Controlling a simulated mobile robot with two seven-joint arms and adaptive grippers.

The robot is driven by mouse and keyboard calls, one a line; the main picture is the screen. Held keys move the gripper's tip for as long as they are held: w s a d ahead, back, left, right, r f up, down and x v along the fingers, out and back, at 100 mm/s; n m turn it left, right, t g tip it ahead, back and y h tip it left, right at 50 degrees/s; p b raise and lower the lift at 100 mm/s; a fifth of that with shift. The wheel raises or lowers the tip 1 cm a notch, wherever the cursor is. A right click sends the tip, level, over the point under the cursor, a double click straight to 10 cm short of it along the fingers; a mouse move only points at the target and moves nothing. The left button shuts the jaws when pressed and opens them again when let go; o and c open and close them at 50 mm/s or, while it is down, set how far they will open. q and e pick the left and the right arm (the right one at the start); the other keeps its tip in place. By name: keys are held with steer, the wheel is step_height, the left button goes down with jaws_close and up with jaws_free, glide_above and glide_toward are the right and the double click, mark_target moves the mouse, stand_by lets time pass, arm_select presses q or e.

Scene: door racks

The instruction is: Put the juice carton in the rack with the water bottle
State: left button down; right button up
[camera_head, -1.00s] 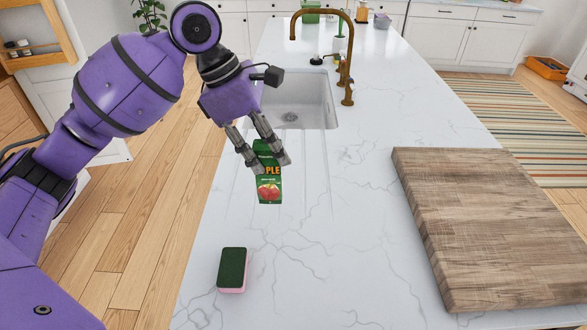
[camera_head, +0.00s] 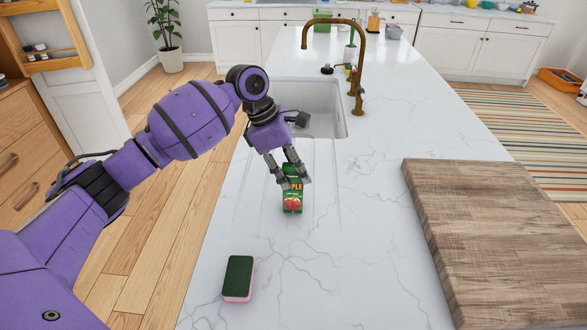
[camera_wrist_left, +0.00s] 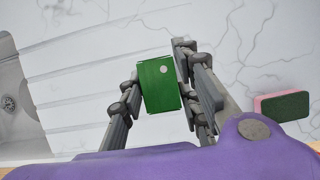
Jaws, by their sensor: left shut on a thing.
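The juice carton (camera_head: 292,203) is green with an apple picture on its front. It is upright over the white marble counter, in front of the sink; I cannot tell whether its base touches the counter. My left gripper (camera_head: 292,182) is shut on its upper part, with fingers on both sides. In the left wrist view the carton's green top (camera_wrist_left: 158,86) with a white cap shows between the fingers. A wooden rack (camera_head: 45,62) on the door at upper left holds small dark jars. No water bottle is clearly visible. My right gripper is out of view.
A green and pink sponge (camera_head: 238,277) lies on the counter's near left. A thick wooden board (camera_head: 500,240) covers the right side. The sink (camera_head: 318,110) and brass faucet (camera_head: 357,60) are behind the carton. Wooden floor (camera_head: 190,200) is open left of the counter.

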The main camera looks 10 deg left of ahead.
arm_select(q)
steer(key=shift+r, duration=0.1)
steer(key=c, duration=1.3)
jaws_free()
steer(key=v, duration=1.2)
steer(key=shift+s, duration=0.1)
